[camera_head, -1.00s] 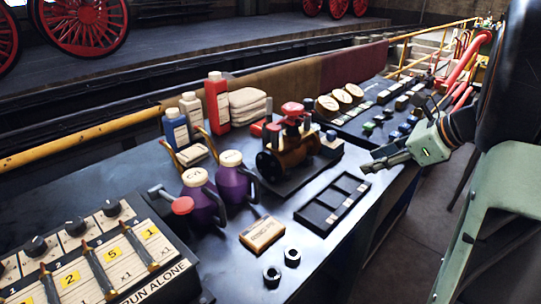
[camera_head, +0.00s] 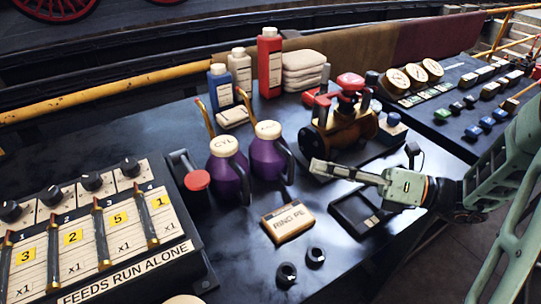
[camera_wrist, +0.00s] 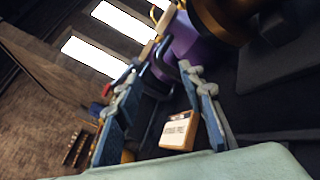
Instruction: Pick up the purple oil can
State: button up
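Two purple oil cans with cream caps and dark handles stand side by side on the dark bench. The left oil can (camera_head: 228,178), marked CYL, is nearer the red-knobbed lever. The right oil can (camera_head: 267,160) is closer to my gripper (camera_head: 316,170); its label is not readable. In the head view my gripper points left, apart from the right can's handle. In the wrist view my gripper (camera_wrist: 162,72) has its fingers spread with nothing held. A purple can (camera_wrist: 182,38) and a dark handle show beyond the fingertips there; which can is unclear.
Bottles (camera_head: 240,70) and folded cloths (camera_head: 304,70) stand behind the cans.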

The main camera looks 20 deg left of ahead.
jog(key=b, duration=0.1)
send_near(270, 157)
jog(key=shift+s+a+r, duration=0.25)
jog(key=shift+a+r, duration=0.1)
jog(key=shift+a, duration=0.25)
jog(key=shift+s+a+r, duration=0.2)
jog(key=shift+a+r, duration=0.15)
jog(key=shift+a, duration=0.25)
jog(key=shift+s+a+r, duration=0.25)
jog(key=shift+a+r, duration=0.1)
jog(key=shift+a, duration=0.25)
jog(key=shift+c, duration=0.6)
grip_shut()
